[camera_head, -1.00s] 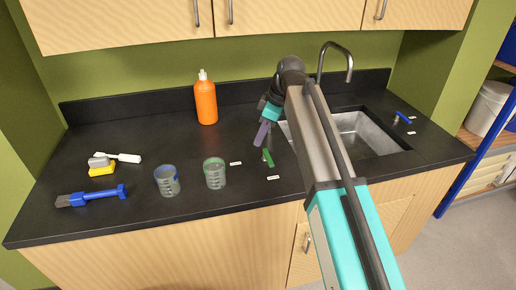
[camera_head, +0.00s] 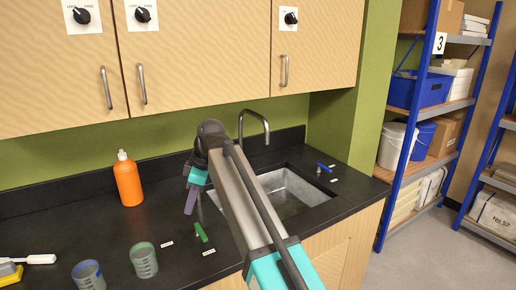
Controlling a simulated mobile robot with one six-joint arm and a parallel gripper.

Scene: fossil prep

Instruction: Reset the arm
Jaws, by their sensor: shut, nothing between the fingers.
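My arm (camera_head: 252,205) reaches up from the bottom of the view over the black counter, with its wrist in front of the left edge of the sink. My gripper (camera_head: 193,208) hangs at the end of it, pointing down, with teal and purple parts showing. It is shut with nothing held. A small green item (camera_head: 200,232) lies on the counter close to the fingertips in the picture. I cannot tell the exact gap between them.
A blue-handled item (camera_head: 325,168) sits right. Shelves (camera_head: 432,125) stand beyond free floor.

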